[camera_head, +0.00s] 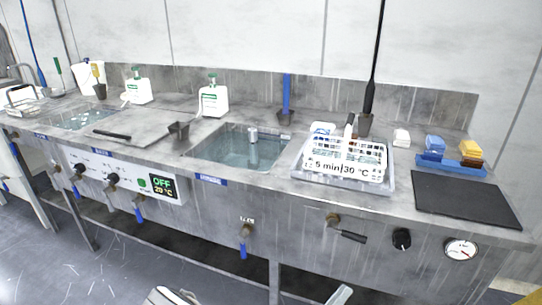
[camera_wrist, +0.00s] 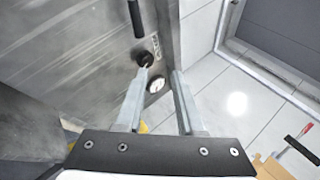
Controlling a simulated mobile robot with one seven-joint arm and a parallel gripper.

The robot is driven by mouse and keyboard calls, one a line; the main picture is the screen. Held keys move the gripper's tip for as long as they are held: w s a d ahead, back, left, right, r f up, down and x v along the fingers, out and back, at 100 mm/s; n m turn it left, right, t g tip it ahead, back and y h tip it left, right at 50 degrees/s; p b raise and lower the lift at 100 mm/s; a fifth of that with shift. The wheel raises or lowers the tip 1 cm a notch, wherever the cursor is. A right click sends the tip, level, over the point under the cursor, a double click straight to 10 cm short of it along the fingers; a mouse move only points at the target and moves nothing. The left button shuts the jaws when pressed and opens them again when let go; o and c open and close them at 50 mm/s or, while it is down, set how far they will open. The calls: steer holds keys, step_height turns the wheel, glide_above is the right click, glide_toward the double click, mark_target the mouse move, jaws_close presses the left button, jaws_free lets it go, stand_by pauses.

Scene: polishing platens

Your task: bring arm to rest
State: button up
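My gripper (camera_wrist: 160,72) shows in the wrist view with its two pale metal fingers apart and nothing between them. Beyond the fingers is the steel front of the bench (camera_wrist: 75,55), with a round white gauge (camera_wrist: 155,85) and a black knob (camera_wrist: 146,58) seen past the gap. The fingers do not appear to hold anything. In the head view I cannot make out the gripper; only small pale parts show at the bottom edge.
The long steel bench (camera_head: 290,210) carries a water-filled basin (camera_head: 240,152), a white basket (camera_head: 350,160) in a tray, a dark mat (camera_head: 468,203), and blue and yellow blocks (camera_head: 450,150). Valves and a gauge (camera_head: 461,250) line its front. Tiled floor (camera_wrist: 235,100) lies right in the wrist view.

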steer(key=s+d+r+m+g+y, duration=0.1)
steer(key=s+r+m+g+y, duration=0.45)
steer(key=m+g, duration=0.6)
steer(key=s+d+r+m+g+y, duration=0.1)
steer(key=s+r+m+g+y, duration=0.6)
steer(key=m, duration=0.8)
steer(key=a+r+m+t+y+p, duration=0.2)
steer(key=r+p, duration=0.8)
steer(key=r, duration=0.7)
steer(key=a+r+m+t+y+p, duration=0.3)
steer(key=r+m+t+p, duration=0.4)
steer(key=r, duration=1)
steer(key=m+y+p, duration=0.1)
steer(key=m+p, duration=0.1)
steer(key=p, duration=0.1)
steer(key=shift+s+r, duration=0.15)
